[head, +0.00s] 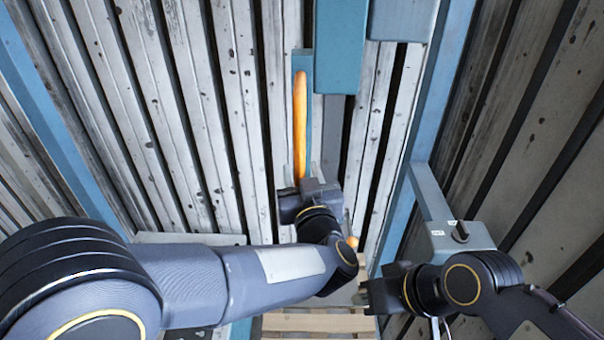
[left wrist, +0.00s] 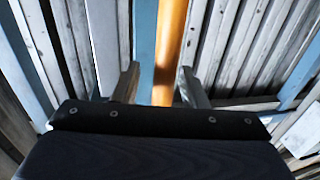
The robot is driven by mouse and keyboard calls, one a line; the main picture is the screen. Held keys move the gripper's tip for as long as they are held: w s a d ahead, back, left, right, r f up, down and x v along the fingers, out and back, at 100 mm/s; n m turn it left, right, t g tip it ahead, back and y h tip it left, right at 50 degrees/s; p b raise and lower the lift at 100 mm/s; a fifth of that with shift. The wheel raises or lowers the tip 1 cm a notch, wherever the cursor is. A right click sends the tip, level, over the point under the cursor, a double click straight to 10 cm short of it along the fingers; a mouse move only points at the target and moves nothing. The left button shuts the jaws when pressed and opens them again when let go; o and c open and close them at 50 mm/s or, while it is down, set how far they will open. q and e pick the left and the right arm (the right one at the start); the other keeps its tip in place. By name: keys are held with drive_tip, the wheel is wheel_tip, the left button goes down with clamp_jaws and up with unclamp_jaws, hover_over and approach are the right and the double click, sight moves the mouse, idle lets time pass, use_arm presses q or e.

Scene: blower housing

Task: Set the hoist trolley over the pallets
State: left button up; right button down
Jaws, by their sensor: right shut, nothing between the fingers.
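A long orange bar (head: 300,125) lies along a narrow blue plate (head: 302,62) in the head view. A larger blue block (head: 339,45) is beside its upper end; I cannot tell which part is the hoist trolley. My left gripper (head: 300,172) is at the bar's lower end. In the left wrist view, the orange bar (left wrist: 170,45) shows between the spread fingers of my left gripper (left wrist: 158,85), closer to the right finger, with a gap on the left. My right gripper (head: 364,291) is shut and empty, low in the head view. Wooden slats (head: 320,322), possibly a pallet, show at the bottom, partly hidden.
A grey-blue box (head: 460,236) with a dark knob stands beside my right arm, next to a blue post (head: 405,190). A small orange ball (head: 352,242) shows beside my left wrist. Ribbed grey metal panels (head: 170,110) fill the background.

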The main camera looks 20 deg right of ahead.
use_arm(q)
drive_tip(key=s+a+b, duration=0.1)
drive_tip(key=s+b, duration=0.1)
drive_tip(key=s, duration=0.5)
drive_tip(key=shift+s, duration=0.4)
drive_tip(key=w+a+r+g+h, duration=0.2)
drive_tip(key=w+a+r+h, duration=0.1)
drive_tip(key=w+a, duration=0.35)
drive_tip(key=s+a+g+h, duration=0.2)
drive_tip(key=a+g, duration=0.1)
drive_tip(key=a, duration=0.9)
drive_tip(key=s+a+f+n+g+y, duration=0.1)
drive_tip(key=s+a+f+g+y, duration=0.1)
drive_tip(key=s+a+f, duration=0.5)
drive_tip(key=s+a+f+n+g+y, duration=0.2)
drive_tip(key=s+a+f+g, duration=0.3)
drive_tip(key=s+a, duration=0.6)
wheel_tip(320, 180, down, 2)
drive_tip(key=shift+s+a+f+n, duration=0.15)
drive_tip(key=shift+s+n, duration=0.15)
drive_tip(key=shift+s, duration=0.65)
